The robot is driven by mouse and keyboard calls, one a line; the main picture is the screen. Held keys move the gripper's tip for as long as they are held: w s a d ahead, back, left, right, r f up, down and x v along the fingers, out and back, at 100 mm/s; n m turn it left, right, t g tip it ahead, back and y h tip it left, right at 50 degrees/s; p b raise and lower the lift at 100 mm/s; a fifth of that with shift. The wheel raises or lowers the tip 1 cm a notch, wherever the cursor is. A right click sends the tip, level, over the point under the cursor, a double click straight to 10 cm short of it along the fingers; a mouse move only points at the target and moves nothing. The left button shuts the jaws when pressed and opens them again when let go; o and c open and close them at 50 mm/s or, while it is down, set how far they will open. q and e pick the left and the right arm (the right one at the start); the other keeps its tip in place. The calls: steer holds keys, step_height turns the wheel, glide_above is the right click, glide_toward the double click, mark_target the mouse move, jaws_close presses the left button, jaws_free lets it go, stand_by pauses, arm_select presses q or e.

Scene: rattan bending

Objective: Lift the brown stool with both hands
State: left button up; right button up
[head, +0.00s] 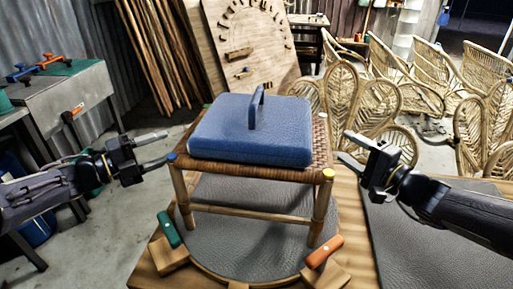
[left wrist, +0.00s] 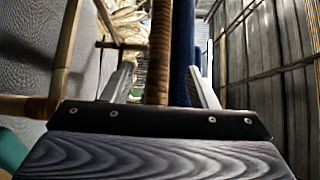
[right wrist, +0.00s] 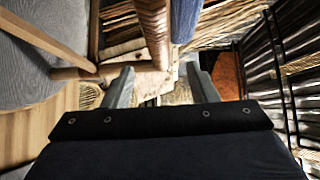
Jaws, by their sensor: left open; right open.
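The brown stool (head: 246,213) stands upright on a round grey mat, with a woven seat and bamboo legs. A blue padded block with a handle (head: 250,130) rests on its seat. My left gripper (head: 160,148) is open at the left edge of the seat, its fingers pointing at it. In the left wrist view the woven seat edge (left wrist: 160,50) shows between the open fingers. My right gripper (head: 348,148) is open just right of the seat. In the right wrist view the seat edge (right wrist: 155,30) lies ahead of the open fingers. I cannot tell whether either gripper touches the stool.
The round grey mat (head: 255,262) lies on a wooden table (head: 350,200). A green-handled clamp (head: 168,229) and an orange-handled clamp (head: 324,252) sit at its front edge. Several rattan chairs (head: 385,95) stand behind right. A grey bench (head: 65,95) stands at left.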

mark_target(329, 136)
arm_select(q)
steer(key=x, duration=0.7)
arm_select(e)
steer(key=x, duration=0.7)
arm_select(q)
jaws_close()
arm_select(e)
jaws_close()
stand_by(0.4)
